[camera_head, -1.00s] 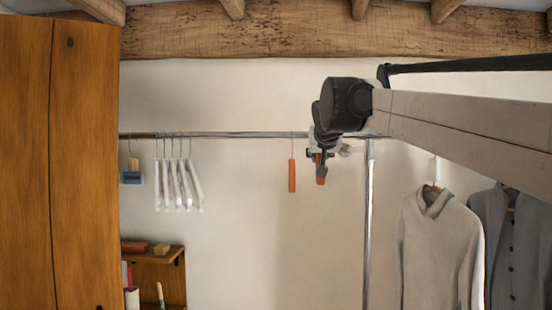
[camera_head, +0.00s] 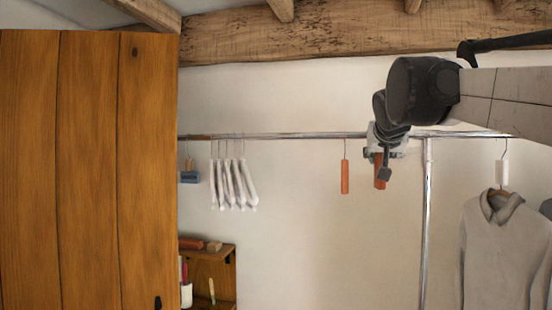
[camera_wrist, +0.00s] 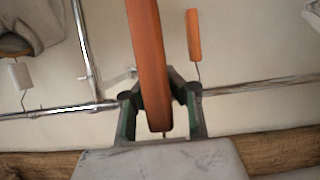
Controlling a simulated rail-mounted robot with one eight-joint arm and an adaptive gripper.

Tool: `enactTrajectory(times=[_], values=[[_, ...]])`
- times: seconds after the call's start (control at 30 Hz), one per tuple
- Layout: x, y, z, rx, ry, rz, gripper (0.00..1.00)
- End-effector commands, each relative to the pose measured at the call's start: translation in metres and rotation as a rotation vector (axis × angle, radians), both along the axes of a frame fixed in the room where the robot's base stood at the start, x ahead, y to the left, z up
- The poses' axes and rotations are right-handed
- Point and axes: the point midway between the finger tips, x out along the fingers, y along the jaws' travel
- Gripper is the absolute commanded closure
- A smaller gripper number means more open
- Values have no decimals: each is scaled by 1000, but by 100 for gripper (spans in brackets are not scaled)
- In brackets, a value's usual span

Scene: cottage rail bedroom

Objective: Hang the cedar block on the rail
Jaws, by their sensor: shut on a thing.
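My gripper (camera_head: 384,155) is at the metal rail (camera_head: 290,136), near its right upright. It is shut on an orange-brown block, which I take for the cedar block (camera_head: 380,178). The block hangs down below the jaws in the head view. In the wrist view, the cedar block (camera_wrist: 149,50) is clamped between the two fingers (camera_wrist: 160,108), with the rail (camera_wrist: 250,90) behind. A thin bit shows at its end. I cannot tell whether any hook touches the rail.
A similar orange block (camera_head: 345,177) hangs on the rail just left of my gripper. A grey sweater (camera_head: 503,240) hangs at right. A wooden door (camera_head: 90,170) fills the left side.

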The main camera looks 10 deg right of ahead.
Motion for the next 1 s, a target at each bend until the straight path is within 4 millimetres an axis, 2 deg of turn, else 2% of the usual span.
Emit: enactTrajectory(times=[1.0], values=[[-65,26,0,0,0,0,100]])
